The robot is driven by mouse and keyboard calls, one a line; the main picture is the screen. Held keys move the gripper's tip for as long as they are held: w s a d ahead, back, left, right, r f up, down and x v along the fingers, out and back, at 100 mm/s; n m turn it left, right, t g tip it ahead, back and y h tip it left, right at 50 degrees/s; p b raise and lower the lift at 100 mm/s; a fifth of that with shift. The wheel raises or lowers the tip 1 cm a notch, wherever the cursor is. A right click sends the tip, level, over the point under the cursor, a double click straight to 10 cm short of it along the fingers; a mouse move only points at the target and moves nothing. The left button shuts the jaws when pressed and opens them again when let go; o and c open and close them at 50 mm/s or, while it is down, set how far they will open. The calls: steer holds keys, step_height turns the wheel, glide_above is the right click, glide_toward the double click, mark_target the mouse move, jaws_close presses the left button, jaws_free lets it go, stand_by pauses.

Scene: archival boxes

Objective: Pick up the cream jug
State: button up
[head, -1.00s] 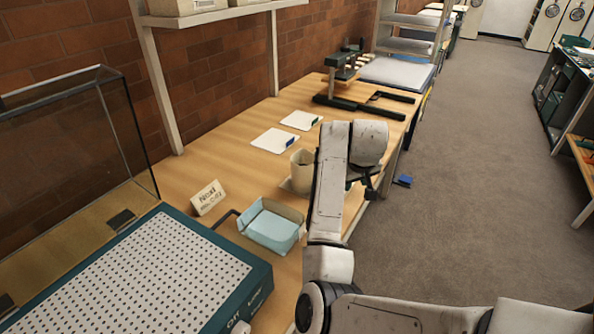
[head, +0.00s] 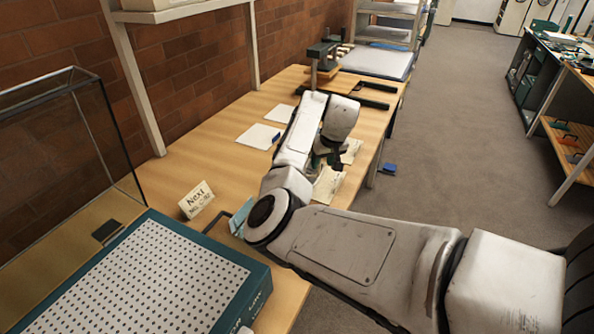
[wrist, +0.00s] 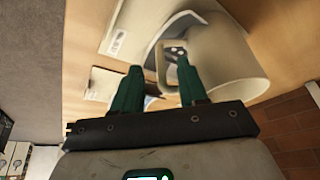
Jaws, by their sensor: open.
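Cream papers (head: 327,186) lie near the table's right edge, beside my arm. White cards (head: 259,136) lie towards the wall. A "Next" sign (head: 196,200), a light blue tray (head: 238,216) mostly behind my arm, and a perforated panel (head: 150,280) are nearer. A press stand (head: 320,60) stands farther back.

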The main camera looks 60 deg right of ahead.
mark_target(320, 166)
steer(key=x, duration=0.5)
jaws_close()
stand_by(0.3)
